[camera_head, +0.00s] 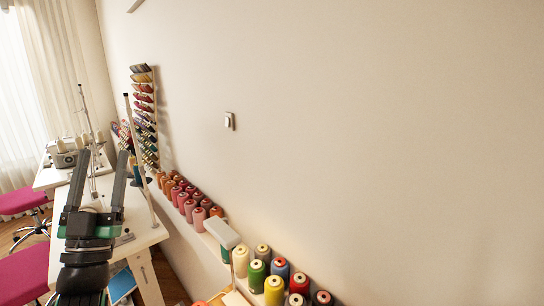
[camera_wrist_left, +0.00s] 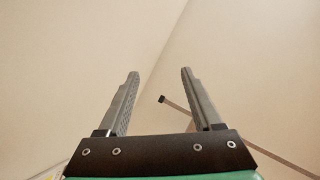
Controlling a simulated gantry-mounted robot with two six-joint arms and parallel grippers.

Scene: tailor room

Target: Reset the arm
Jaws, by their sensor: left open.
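My left gripper (camera_head: 102,158) shows at the lower left of the head view, its two dark fingers spread apart over the white sewing table (camera_head: 146,232). In the left wrist view the left gripper (camera_wrist_left: 160,74) is open, with nothing between its fingers and only bare wall beyond the tips. My right gripper is in neither view.
Rows of thread cones (camera_head: 188,198) stand along the wall, with more cones (camera_head: 274,290) at the bottom. A tall spool rack (camera_head: 145,105) stands behind the table. A sewing machine (camera_head: 66,154) and pink chairs (camera_head: 22,200) are at the left. The wall at right is bare.

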